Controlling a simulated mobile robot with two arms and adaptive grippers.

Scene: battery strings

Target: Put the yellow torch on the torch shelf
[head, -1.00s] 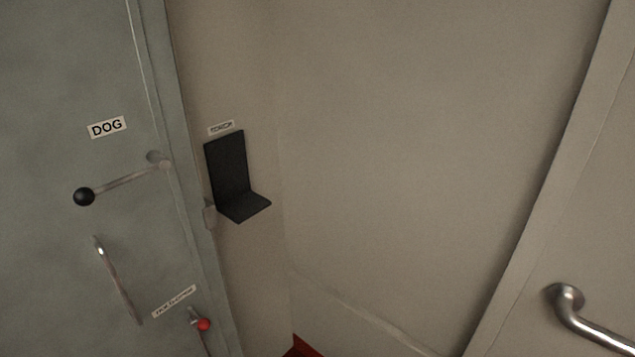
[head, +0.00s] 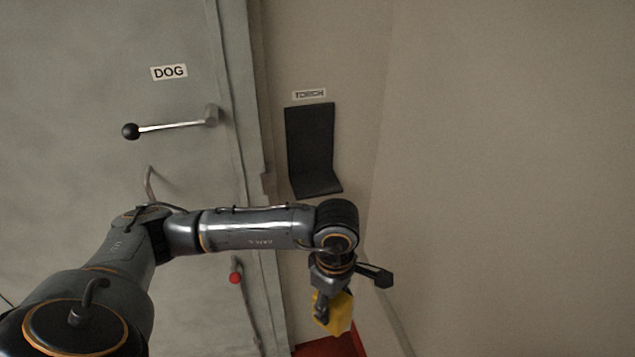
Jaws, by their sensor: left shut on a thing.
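The yellow torch (head: 340,314) shows low in the head view as a yellow block, partly covered by gripper parts. My left gripper (head: 328,308) is shut on it and points downward, with my left arm reaching in from the left. The torch shelf (head: 317,186) is a small black L-shaped bracket on the beige wall, under a label reading TORCH (head: 309,94). Its ledge is bare. The gripper and torch hang lower in the picture than the ledge, slightly to its right. My right gripper is not in view.
A grey-green door (head: 80,80) with a DOG label (head: 169,72) and a black-knobbed lever (head: 165,127) stands on the left. A red knob (head: 235,278) sits lower on it. Bare wall (head: 500,180) fills the right. Red floor (head: 330,346) shows at the bottom.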

